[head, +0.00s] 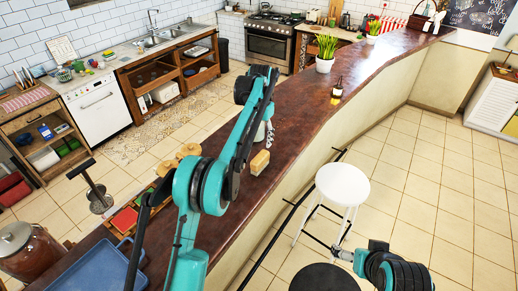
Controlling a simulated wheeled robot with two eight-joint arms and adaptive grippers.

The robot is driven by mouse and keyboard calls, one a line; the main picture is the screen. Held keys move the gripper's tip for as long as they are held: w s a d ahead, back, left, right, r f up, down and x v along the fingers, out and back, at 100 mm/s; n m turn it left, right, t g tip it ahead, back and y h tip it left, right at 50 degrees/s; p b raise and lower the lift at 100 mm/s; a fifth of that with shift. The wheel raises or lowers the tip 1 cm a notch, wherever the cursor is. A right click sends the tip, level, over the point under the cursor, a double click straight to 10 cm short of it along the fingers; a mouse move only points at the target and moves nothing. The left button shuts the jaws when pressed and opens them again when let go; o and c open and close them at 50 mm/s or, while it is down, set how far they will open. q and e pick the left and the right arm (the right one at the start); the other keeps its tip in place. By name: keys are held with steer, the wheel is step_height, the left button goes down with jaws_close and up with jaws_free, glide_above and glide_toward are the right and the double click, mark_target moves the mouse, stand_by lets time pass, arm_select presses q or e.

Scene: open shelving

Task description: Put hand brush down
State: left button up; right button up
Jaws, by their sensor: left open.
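A small tan wooden block-like object (260,162), which looks like the hand brush, lies on the brown countertop (300,130). My left arm reaches in from the bottom and bends over the counter. My left gripper (268,136) hangs just above and behind the brush, partly hidden by my arm. It is open and appears apart from the brush.
A blue tray (92,268) lies at the near left end. A white stool (342,184) stands right of the counter. The counter between brush and bottle is clear.

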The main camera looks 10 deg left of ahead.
arm_select(q)
steer(key=s+a+r+n+t, duration=0.1)
steer(key=s+r+t, duration=0.1)
steer(key=s+r, duration=0.5)
steer(key=s+a+r+n+t, duration=0.1)
steer(key=s+r+t, duration=0.15)
steer(key=s, duration=0.85)
steer(key=s+f+n+t, duration=0.1)
steer(key=s+f, duration=0.4)
steer(key=s, duration=0.5)
steer(key=s+f+n+t, duration=0.1)
steer(key=s+f, duration=0.4)
steer(key=s, duration=0.5)
steer(key=shift+a+t, duration=0.35)
steer(key=shift+a, duration=0.1)
steer(key=shift+s, duration=0.1)
